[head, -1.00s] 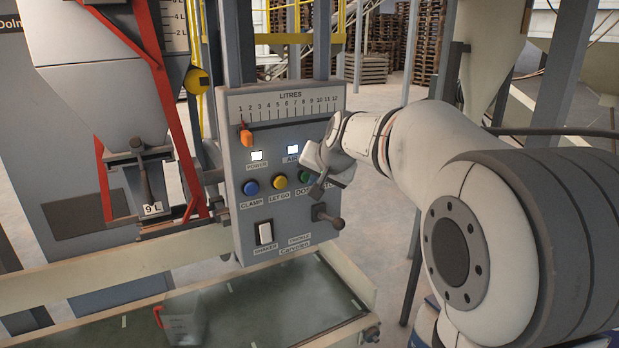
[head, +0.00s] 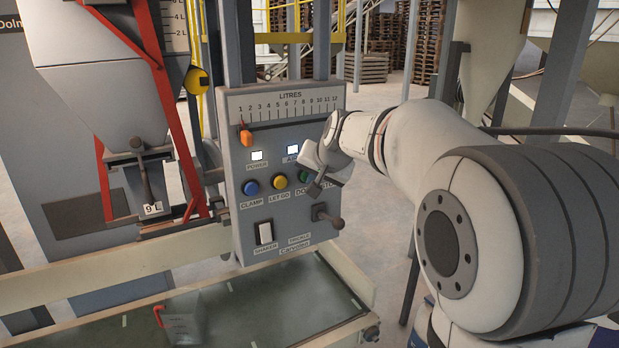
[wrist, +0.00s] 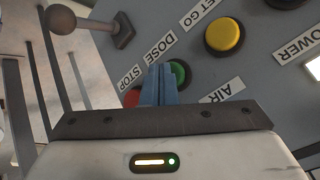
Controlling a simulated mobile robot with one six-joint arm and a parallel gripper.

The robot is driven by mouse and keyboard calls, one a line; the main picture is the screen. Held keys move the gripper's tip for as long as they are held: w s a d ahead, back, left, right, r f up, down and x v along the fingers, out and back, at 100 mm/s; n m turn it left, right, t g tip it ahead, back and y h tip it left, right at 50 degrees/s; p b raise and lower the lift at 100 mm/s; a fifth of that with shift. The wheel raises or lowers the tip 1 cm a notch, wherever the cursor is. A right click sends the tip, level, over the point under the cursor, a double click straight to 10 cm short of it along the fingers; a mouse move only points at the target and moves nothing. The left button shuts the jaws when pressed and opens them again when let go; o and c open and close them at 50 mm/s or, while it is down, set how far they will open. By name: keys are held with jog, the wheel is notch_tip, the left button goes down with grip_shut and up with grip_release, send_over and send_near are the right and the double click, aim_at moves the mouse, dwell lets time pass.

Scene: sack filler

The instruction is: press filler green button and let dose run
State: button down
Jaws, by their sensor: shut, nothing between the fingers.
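The filler's grey control panel (head: 238,215) stands in front of me. Its green DOSE button (head: 303,176) is partly covered by my gripper (head: 313,188) in the head view. In the wrist view the green button (wrist: 178,72) shows just right of and behind the shut blue fingers (wrist: 158,72). The fingers hide part of it; I cannot tell whether they touch it or whether it is pressed in. The red STOP button (wrist: 132,96) is left of the fingers, partly hidden. The yellow LET GO button (head: 279,181) and blue CLAMP button (head: 250,188) are clear.
A black-knobbed lever (head: 328,217) sticks out below the green button. A white SHAKER switch (head: 265,233) is at lower left. An orange pointer (head: 246,136) sits near 1 on the litre scale. A hopper spout (head: 140,160) with a 9 L tag hangs left.

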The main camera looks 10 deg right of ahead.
jog(key=shift+w, duration=0.1)
dwell(0.3)
jog(key=shift+s+d+b, duration=0.25)
jog(key=shift+s+b, duration=0.3)
jog(key=shift+s, duration=0.35)
jog(key=s+b, duration=0.1)
jog(key=s, duration=0.1)
jog(key=s+d+b, duration=0.1)
jog(key=s+b, duration=0.1)
jog(key=s, duration=0.1)
jog(key=shift+s+d, duration=0.35)
jog(key=shift+d, duration=0.05)
